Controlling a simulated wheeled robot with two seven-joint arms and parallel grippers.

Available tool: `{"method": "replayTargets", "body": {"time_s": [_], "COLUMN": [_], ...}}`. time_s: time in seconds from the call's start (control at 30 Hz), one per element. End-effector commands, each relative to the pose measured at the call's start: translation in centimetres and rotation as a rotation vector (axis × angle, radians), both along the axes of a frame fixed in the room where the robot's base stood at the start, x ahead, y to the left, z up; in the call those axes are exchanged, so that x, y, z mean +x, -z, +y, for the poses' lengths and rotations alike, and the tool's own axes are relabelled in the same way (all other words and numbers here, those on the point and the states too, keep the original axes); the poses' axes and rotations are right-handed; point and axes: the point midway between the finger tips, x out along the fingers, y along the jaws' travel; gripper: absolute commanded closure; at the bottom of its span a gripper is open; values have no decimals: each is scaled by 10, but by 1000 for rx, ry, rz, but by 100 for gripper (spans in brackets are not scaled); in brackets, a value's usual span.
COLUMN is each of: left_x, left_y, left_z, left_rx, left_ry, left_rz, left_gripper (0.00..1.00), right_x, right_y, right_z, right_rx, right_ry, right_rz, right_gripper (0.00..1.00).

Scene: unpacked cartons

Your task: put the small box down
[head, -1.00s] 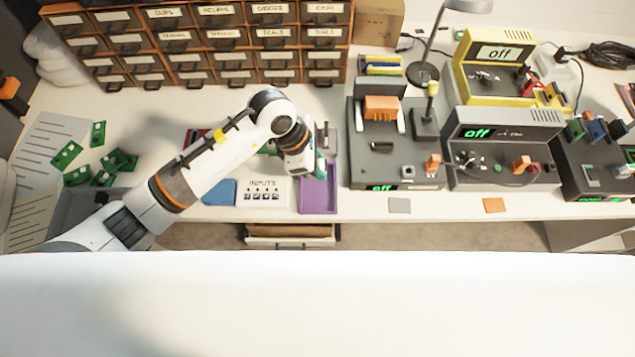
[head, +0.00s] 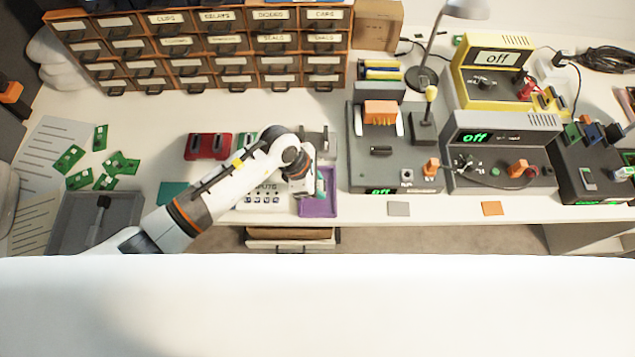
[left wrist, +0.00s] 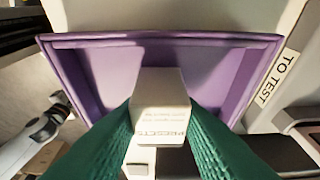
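The small box (left wrist: 160,95) is pale with printed lettering that reads "PRESETS" on one face. In the left wrist view it sits between the two green fingers of my left gripper, which is shut on it. In the head view my left gripper (head: 311,188) is over the left part of a purple tray (head: 319,208) near the table's front edge, and the small box cannot be made out there. The tray (left wrist: 84,78) also shows behind the box in the left wrist view; its visible floor is empty. Whether the box touches the tray is unclear. My right gripper is not in view.
A dark tester (head: 365,174) stands close right of the tray. Drawers (head: 205,45) line the back. Green boards (head: 120,162) lie far left.

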Motion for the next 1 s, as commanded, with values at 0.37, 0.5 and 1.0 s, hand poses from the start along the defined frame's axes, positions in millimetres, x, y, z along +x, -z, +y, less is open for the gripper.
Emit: {"method": "replayTargets", "body": {"time_s": [0.37,0.5,1.0], "left_x": [0,1,1], "left_y": [-1,-9,-97], "left_z": [0,3,40], "left_rx": [0,0,1], "left_ry": [0,1,1], "left_rz": [0,-4,-4], "left_gripper": [52,52,52], "right_x": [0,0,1], "right_y": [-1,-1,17], "right_z": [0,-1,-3], "right_rx": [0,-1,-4], "right_ry": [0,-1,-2], "right_rz": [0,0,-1], "right_gripper": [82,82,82]}}
